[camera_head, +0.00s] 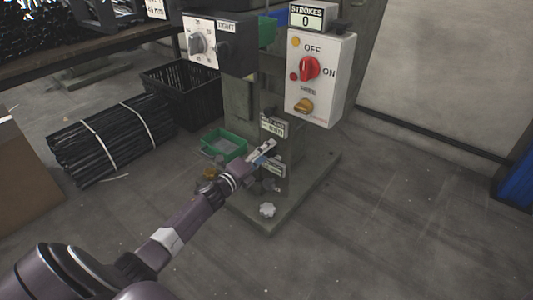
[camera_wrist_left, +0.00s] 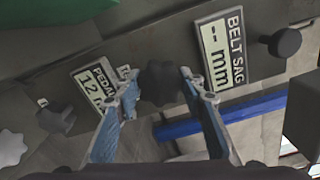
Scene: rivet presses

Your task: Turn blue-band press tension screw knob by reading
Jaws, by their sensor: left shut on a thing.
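The press (camera_head: 285,185) stands in the middle of the head view, its column carrying small reading plates. My left gripper (camera_head: 266,151) reaches its lower front. In the left wrist view, a dark lobed knob (camera_wrist_left: 160,84) sits between the fingertips of my left gripper (camera_wrist_left: 158,80), which is shut on it. The BELT SAG plate (camera_wrist_left: 225,48) beside it reads "-- mm". The PEDAL plate (camera_wrist_left: 96,82) on the other side reads 12, its unit partly hidden. In the head view the held knob is hard to make out. My right gripper is in neither view.
Another black knob (camera_wrist_left: 285,42) is beside the BELT SAG plate, and one (camera_wrist_left: 57,118) near the PEDAL plate. A pale lobed knob (camera_head: 267,210) is low on the press. A green bin (camera_head: 224,145) stands left; a control box (camera_head: 320,80) is above. Floor is clear right.

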